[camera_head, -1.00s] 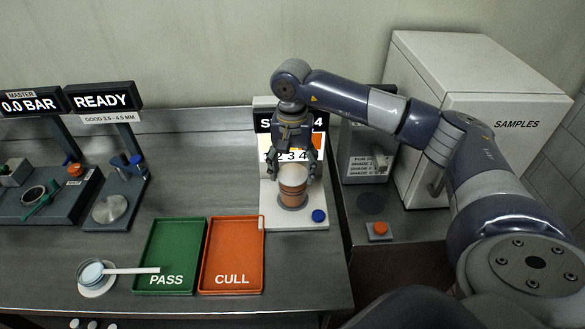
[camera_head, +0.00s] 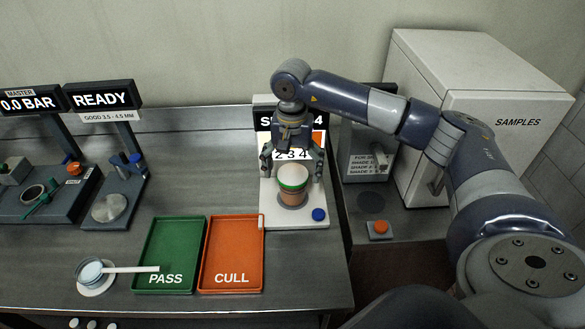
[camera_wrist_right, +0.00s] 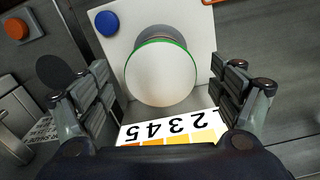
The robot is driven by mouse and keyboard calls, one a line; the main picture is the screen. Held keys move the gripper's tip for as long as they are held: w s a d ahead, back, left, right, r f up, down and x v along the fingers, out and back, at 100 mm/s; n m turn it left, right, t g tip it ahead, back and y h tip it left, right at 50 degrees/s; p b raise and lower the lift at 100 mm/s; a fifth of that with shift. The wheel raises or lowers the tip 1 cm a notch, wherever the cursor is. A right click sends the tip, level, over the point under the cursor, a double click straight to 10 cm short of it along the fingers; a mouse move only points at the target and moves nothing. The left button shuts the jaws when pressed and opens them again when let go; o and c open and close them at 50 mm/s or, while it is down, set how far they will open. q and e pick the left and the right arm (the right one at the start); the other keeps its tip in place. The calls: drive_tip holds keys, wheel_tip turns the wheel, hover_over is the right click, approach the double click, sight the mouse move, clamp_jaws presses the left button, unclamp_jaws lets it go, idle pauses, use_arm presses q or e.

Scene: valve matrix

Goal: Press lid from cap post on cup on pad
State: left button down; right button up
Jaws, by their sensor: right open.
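A tan cup (camera_head: 292,198) stands upright on the dark round pad of the white station (camera_head: 275,218). A white lid (camera_head: 292,174) with a green rim covers its top; it also shows face-on in the right wrist view (camera_wrist_right: 162,73). I cannot tell whether the lid is pressed fully down. My right gripper (camera_head: 292,172) is open, its fingers spread either side of the lid and apart from it. In the wrist view the open fingers (camera_wrist_right: 165,90) frame the lid. The cap post cannot be made out. My left gripper is not in view.
A blue button (camera_head: 319,215) is at the station's front right corner, and a numbered shade card (camera_wrist_right: 170,128) lies behind the cup. Green PASS (camera_head: 148,285) and orange CULL (camera_head: 257,285) trays lie to the left. A white SAMPLES cabinet (camera_head: 480,75) stands right.

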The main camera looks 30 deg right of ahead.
drive_tip(key=shift+r, duration=0.1)
wheel_tip(320, 180, up, 12)
idle(0.5)
